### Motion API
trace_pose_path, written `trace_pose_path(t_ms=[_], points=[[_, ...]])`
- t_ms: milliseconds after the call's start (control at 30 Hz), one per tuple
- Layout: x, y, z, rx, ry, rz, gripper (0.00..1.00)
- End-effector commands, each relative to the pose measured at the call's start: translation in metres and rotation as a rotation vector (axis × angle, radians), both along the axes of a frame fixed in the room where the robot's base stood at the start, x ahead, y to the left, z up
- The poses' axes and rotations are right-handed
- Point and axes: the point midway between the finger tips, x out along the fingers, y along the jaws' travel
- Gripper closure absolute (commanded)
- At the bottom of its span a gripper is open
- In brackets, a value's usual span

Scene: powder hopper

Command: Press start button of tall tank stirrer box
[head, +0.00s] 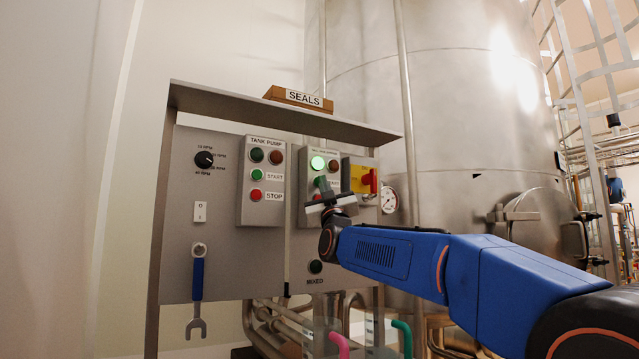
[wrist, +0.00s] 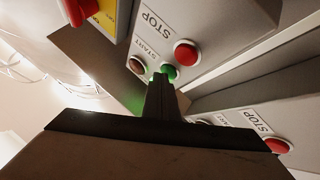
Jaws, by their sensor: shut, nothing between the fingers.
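The stirrer box (head: 309,217) is the grey box in the middle of the panel, left of the yellow and red switch; its top label is too small to read surely. Its green lamp (head: 317,162) glows brightly, with a dark brown lamp (head: 333,165) beside it. My gripper (head: 321,184) is shut and empty in front of the box, hiding part of its buttons. In the wrist view the shut fingertips (wrist: 163,77) are at the green start button (wrist: 171,71), seemingly touching it. The red stop button (wrist: 186,53) is just beyond, clear of the fingers.
The tank pump box (head: 265,209) with start and stop buttons is to the left. The yellow switch with a red handle (head: 367,181) is close on the right. A shelf (head: 230,108) with a "SEALS" block overhangs the panel. A blue-handled wrench (head: 198,280) hangs lower left.

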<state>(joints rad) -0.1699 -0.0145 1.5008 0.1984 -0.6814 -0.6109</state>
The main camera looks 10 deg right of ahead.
Motion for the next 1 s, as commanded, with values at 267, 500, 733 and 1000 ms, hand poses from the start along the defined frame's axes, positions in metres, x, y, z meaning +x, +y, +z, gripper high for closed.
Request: trace_pose_path(t_ms=[267,500,733,1000], points=[[-0.004,-0.002,0.000,0.000,0.001,0.000,1.00],[-0.014,-0.005,-0.001,-0.001,0.001,0.000,1.00],[-0.015,-0.005,-0.001,0.000,0.000,0.000,1.00],[-0.021,-0.007,0.000,0.000,-0.001,0.000,1.00]])
